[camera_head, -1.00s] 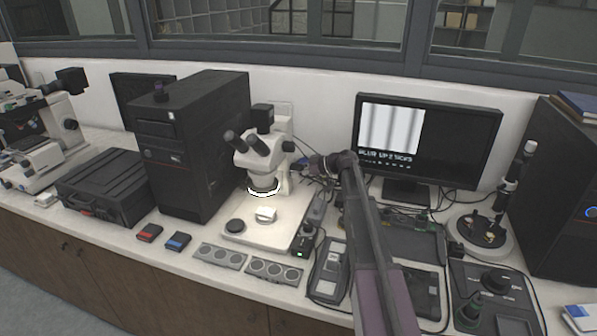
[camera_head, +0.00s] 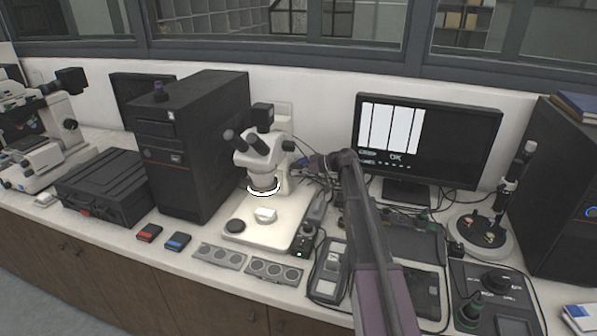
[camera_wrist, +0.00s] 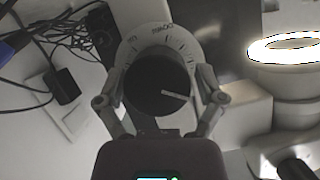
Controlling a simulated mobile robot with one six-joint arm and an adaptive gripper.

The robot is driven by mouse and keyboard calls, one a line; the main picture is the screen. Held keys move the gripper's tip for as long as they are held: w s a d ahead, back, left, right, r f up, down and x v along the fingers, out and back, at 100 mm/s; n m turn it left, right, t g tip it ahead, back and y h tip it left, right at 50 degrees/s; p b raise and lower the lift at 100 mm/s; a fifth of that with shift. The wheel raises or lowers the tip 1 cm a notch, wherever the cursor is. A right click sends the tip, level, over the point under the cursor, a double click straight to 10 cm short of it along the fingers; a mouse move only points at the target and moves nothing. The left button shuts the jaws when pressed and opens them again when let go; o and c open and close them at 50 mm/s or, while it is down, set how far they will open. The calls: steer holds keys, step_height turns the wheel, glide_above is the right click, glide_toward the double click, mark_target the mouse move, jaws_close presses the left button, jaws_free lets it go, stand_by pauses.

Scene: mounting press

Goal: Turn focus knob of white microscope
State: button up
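The white microscope (camera_head: 262,150) stands on its pale base with its ring light (camera_head: 263,189) lit. My gripper (camera_wrist: 161,85) has a finger on each side of the black focus knob (camera_wrist: 158,88), and both fingers appear to touch its rim. A pale line on the knob points right and slightly down. A white dial (camera_wrist: 150,36) with marks sits behind the knob. In the head view my gripper (camera_head: 315,162) reaches the microscope's right side, and the gripped knob is hard to make out. The monitor (camera_head: 428,135) shows sharp black-and-white bars and "OK".
A black computer tower (camera_head: 195,140) stands left of the microscope. Red (camera_head: 149,233) and blue (camera_head: 177,241) boxes lie in front. Loose cables and a black adapter (camera_wrist: 62,85) lie beside the knob. A round stand (camera_head: 480,237) is at right.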

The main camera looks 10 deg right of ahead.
stand_by(0.7)
steer(key=shift+s+n+t+h, duration=0.1)
steer(key=shift+n+t+h, duration=0.25)
steer(key=shift+n, duration=0.35)
steer(key=shift+d+r, duration=0.1)
steer(key=shift+d, duration=0.1)
steer(key=p+v, duration=0.6)
steer(key=v, duration=0.7)
steer(key=s+a+f+m+g+h, duration=0.2)
steer(key=s+a, duration=0.2)
steer(key=s, duration=0.3)
steer(key=s+a+f+m+g+h+p, duration=0.1)
steer(key=s+a+f+m+h, duration=0.2)
steer(key=s+a, duration=0.2)
steer(key=s+a+f+m+g+h, duration=0.2)
steer(key=s+a, duration=0.3)
steer(key=s, duration=0.6)
steer(key=shift+f+g+h+p, duration=0.35)
steer(key=shift+f+h+p, duration=0.1)
steer(key=shift+f, duration=0.1)
steer(key=shift+s+a+f+m, duration=0.15)
steer(key=shift+s+m, duration=0.35)
steer(key=shift+s, duration=0.3)
steer(key=shift+h, duration=0.3)
